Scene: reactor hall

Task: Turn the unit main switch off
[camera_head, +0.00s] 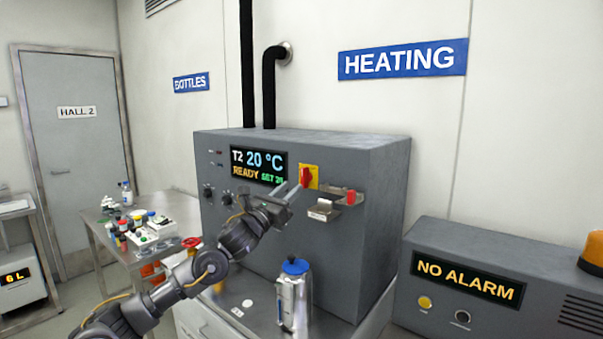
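The heating unit is a big grey cabinet (345,250) under the HEATING sign. Its main switch is a red knob (306,178) on a yellow plate, high on the front, right of the display. The knob's grip looks roughly upright. My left gripper (291,188) is just left of and below the switch, its fingers pointing toward it. The two fingers look apart, with nothing visible between them. Whether a fingertip touches the knob I cannot tell. The display (259,166) reads T2 20 °C, READY, with a green SET line.
A silver canister (293,295) with a blue cap stands on the ledge below. A NO ALARM box (468,280) is at right. A cluttered side table (97,232) is at left.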

